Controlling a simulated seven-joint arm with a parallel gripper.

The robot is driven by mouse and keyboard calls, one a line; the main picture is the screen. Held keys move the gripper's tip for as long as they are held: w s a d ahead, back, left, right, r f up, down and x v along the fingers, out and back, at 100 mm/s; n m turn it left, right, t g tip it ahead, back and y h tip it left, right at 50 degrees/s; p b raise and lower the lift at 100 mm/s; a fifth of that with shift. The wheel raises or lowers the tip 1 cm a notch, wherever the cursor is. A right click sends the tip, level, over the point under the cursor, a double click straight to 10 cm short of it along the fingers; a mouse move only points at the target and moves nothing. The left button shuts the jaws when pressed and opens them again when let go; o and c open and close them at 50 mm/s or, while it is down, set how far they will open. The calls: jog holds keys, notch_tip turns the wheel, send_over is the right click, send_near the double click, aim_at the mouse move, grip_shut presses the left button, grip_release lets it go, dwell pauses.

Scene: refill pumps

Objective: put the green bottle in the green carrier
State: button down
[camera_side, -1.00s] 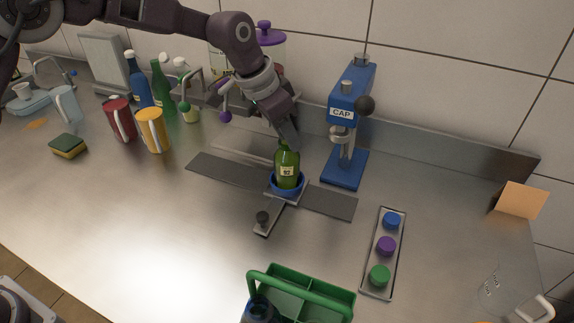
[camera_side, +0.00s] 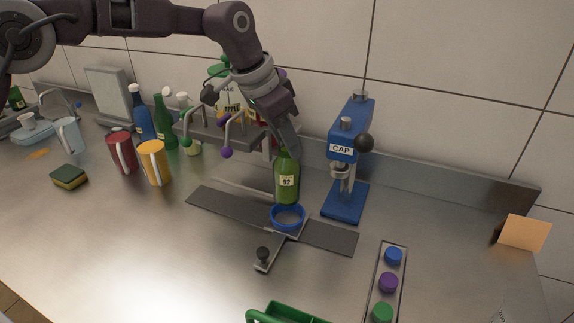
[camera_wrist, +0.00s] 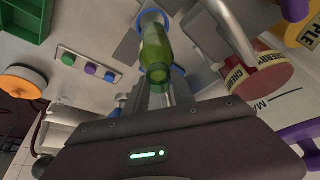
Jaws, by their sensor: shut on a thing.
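The green bottle (camera_side: 287,182) with a pale label marked 92 is upright, just above the blue ring holder (camera_side: 288,216) on the dark strip. My gripper (camera_side: 288,150) is shut on the top of the bottle and holds it from above. The wrist view shows the bottle (camera_wrist: 155,50) between the fingers, its open mouth toward the camera and no cap on it. The green carrier (camera_side: 285,314) is at the bottom edge of the side view, mostly cut off. Part of it also shows at the top left of the wrist view (camera_wrist: 32,35).
The blue cap press (camera_side: 347,160) stands close right of the bottle. A tray (camera_side: 388,285) holds blue, purple and green caps. A pump rack (camera_side: 215,132) stands behind left. Red (camera_side: 121,153) and yellow (camera_side: 154,162) mugs are at left. Counter between holder and carrier is clear.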

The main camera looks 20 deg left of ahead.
notch_tip(320, 180, up, 9)
dwell(0.5)
jog(key=shift+r, duration=0.1)
jog(key=s+d+f+m, duration=0.2)
jog(key=s+d+f, duration=0.3)
jog(key=s, duration=0.7)
jog(key=s+d+f+m+g+h, duration=0.1)
jog(key=s+d+f, duration=0.4)
jog(key=s, duration=0.7)
jog(key=shift+s+f+m, duration=0.35)
jog(key=shift+f+m, duration=0.45)
jog(key=shift+f, duration=0.05)
jog(key=shift+a, duration=0.1)
jog(key=shift+f, duration=1.4)
